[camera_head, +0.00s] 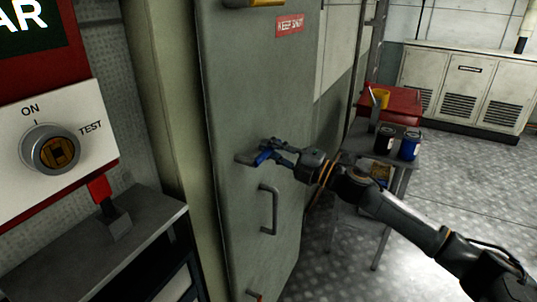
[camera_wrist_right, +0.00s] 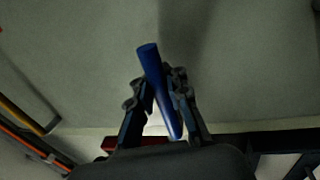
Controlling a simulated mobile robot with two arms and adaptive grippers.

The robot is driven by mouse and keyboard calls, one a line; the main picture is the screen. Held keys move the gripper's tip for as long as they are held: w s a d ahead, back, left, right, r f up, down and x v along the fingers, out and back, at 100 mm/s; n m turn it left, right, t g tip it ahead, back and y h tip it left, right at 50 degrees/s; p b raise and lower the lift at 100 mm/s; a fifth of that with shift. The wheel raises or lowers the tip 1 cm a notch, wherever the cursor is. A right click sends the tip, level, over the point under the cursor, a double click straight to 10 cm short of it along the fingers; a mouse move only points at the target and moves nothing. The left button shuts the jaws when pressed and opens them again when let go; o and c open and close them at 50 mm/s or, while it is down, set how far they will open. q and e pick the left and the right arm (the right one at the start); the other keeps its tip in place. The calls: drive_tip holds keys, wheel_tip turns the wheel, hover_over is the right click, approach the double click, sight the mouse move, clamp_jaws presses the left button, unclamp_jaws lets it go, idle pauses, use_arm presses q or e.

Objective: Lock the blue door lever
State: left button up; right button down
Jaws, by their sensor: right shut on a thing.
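The blue door lever (camera_head: 263,157) is on the grey-green door (camera_head: 245,100), above the door's pull handle. My right gripper (camera_head: 272,152) reaches in from the right and is shut on the lever. In the right wrist view the blue lever (camera_wrist_right: 152,62) is a slanted rod between the two fingers of my right gripper (camera_wrist_right: 163,95), its upper end sticking out past them. The lever's mount is partly hidden by the fingers in the head view. My left gripper does not show.
A grey pull handle (camera_head: 272,208) stands out from the door below the lever. A yellow lever (camera_head: 252,3) is at the door's top. A small table (camera_head: 398,160) with cans and a red toolbox (camera_head: 402,100) stands at right. A control panel (camera_head: 85,140) is at left.

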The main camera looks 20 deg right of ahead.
drive_tip(key=shift+r+n, duration=0.1)
drive_tip(key=shift+n, duration=0.2)
drive_tip(key=c, duration=1.3)
unclamp_jaws()
drive_tip(key=shift+s+d+r, duration=0.1)
drive_tip(key=shift+s, duration=0.05)
drive_tip(key=shift+s+d, duration=0.1)
drive_tip(key=v, duration=1.1)
drive_tip(key=shift+s+d, duration=0.25)
drive_tip(key=shift+s, duration=0.05)
